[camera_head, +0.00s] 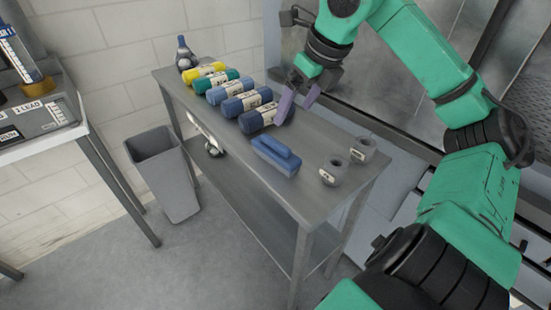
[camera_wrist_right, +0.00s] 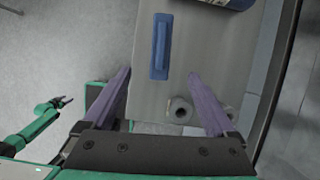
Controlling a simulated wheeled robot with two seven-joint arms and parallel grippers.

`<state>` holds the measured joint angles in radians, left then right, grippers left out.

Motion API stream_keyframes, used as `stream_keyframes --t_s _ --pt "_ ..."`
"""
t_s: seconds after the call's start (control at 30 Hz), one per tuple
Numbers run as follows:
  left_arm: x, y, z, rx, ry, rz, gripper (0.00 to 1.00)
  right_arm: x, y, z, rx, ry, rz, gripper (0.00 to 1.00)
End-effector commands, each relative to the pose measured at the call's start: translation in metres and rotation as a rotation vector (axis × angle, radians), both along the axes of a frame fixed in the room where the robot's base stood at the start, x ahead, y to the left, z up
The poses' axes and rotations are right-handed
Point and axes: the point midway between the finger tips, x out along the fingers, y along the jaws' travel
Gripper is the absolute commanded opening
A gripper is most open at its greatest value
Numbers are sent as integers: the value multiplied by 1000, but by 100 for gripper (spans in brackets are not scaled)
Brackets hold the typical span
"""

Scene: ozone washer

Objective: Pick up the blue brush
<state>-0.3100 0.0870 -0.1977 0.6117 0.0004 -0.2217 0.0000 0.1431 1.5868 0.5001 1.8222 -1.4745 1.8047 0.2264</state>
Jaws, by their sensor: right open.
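The blue brush (camera_head: 276,155) lies on the grey metal table (camera_head: 310,140), with its raised handle upward. It also shows in the right wrist view (camera_wrist_right: 161,45), lying ahead of the fingertips. My right gripper (camera_head: 298,103) is open and empty above the table, beyond the brush and beside the row of rolled bundles.
Several labelled rolls (camera_head: 240,104), yellow, teal and blue, lie in a row behind the brush. A dark bottle (camera_head: 185,55) stands at the far end. A grey bin (camera_head: 165,175) is on the floor.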

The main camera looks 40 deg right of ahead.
Motion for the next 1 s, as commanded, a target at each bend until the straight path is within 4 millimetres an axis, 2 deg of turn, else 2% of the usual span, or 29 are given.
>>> stream_keyframes --t_s 0.03,0.1,0.17,0.4,0.57,0.73,0.8,1.0 --pt "-2 1 -12 2 4 0 63 0 0 -12 0 0 0 91" --pt "-2 1 -11 2 3 0 63 2 0 -15 2 1 1 91" --pt "1 0 -8 0 -1 1 63 5 1 -22 3 2 1 91" --pt "16 -7 5 -11 -27 1 63 28 2 -75 4 5 1 91" --pt "16 -8 11 -12 -27 0 63 37 1 -95 1 3 0 91" --pt "14 -9 31 -13 -25 -1 63 51 2 -120 -3 9 0 91" --pt "14 -9 26 -12 -24 -2 63 56 2 -135 -5 7 0 91" --pt "13 -8 26 -12 -21 -2 63 60 3 -142 1 0 0 91"
